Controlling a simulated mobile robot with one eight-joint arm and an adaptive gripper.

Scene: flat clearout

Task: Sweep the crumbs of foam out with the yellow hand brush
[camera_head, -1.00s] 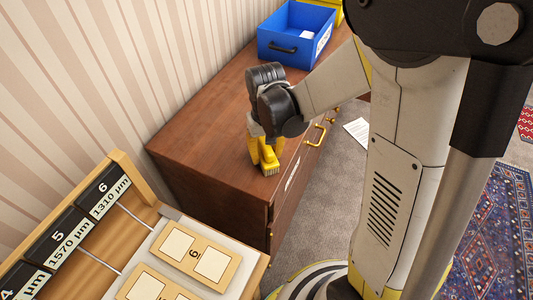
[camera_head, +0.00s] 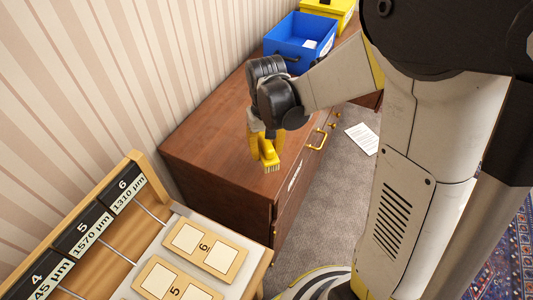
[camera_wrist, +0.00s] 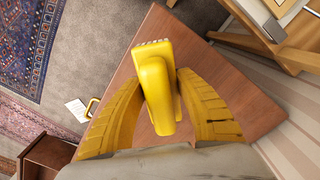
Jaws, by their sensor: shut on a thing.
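The yellow hand brush (camera_head: 268,155) is held over the near end of the brown dresser top, its pale bristles facing down. My gripper (camera_head: 259,140) is shut on it. In the wrist view the brush (camera_wrist: 157,88) sits between the two yellow fingers of my gripper (camera_wrist: 163,100), with a little of the bristle edge showing at its far end. Whether the bristles touch the wood I cannot tell. I see no crumbs of foam in these frames.
A blue bin (camera_head: 300,42) stands on the dresser's (camera_head: 205,140) far end, with a yellow bin (camera_head: 328,12) behind it. A wooden rack with numbered labels (camera_head: 100,218) stands at the near left. A paper (camera_head: 362,139) lies on the carpet. The striped wall runs along the dresser.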

